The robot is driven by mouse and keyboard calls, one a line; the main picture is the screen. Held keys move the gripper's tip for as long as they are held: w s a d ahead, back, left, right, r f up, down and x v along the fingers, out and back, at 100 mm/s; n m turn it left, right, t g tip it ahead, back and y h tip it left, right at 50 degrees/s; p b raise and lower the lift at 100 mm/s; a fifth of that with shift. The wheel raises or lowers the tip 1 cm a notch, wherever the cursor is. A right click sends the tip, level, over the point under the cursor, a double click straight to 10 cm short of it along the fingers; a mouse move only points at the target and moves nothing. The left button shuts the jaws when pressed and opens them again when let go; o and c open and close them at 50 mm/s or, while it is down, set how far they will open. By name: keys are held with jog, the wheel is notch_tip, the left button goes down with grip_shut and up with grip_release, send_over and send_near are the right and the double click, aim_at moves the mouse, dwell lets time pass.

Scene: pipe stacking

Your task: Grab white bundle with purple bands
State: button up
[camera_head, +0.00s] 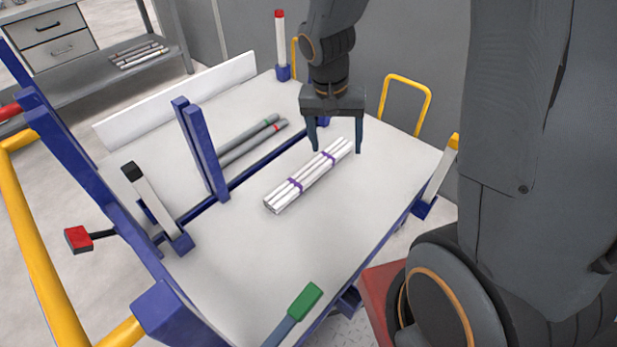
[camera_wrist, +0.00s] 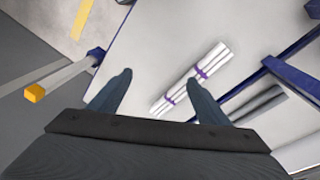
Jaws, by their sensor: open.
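The white bundle (camera_head: 308,177) with two purple bands lies diagonally on the pale table (camera_head: 240,265). My gripper (camera_head: 335,150) is open and points down near the bundle's far end. In the head view its fingers appear on either side of that end, but I cannot tell their exact height. In the wrist view the open gripper (camera_wrist: 157,95) shows both fingers, and the bundle (camera_wrist: 190,80) lies nearer the right finger, which partly overlaps it. Nothing is held between the fingers.
Two grey pipes (camera_head: 250,141) lie beyond a blue rail (camera_head: 265,167). Blue uprights (camera_head: 200,150) stand left of the bundle. A green-ended lever (camera_head: 305,301) is at the near edge. The table's middle around the bundle is clear.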

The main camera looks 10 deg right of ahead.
aim_at(312, 168)
jog(key=w+a+f+m+b, duration=0.1)
jog(key=w+f+m+b, duration=0.1)
jog(key=w+f, duration=0.3)
jog(key=w+a+f+m+t+b, duration=0.1)
jog(key=w+f+m+b, duration=0.1)
jog(key=w+f, duration=0.3)
jog(key=w+f+m+h+b, duration=0.1)
jog(key=w+f+m+b, duration=0.1)
jog(key=w+f, duration=0.3)
jog(key=shift+w+a+f, duration=0.1)
jog(key=shift+a+f, duration=0.05)
jog(key=shift+f, duration=0.6)
jog(key=shift+w+a+f, duration=0.1)
jog(key=shift+w+f, duration=0.05)
jog(key=shift+f, duration=0.65)
jog(key=shift+w+a+f, duration=0.1)
jog(key=shift+a+f, duration=0.05)
jog(key=shift+f, duration=0.6)
jog(key=shift+t, duration=0.3)
jog(key=shift+b+x, duration=0.4)
jog(key=shift+x, duration=3.5)
jog(key=shift+w, duration=0.15)
jog(key=shift+c, duration=0.4)
jog(key=shift+r, duration=0.1)
jog(key=c, duration=1.3)
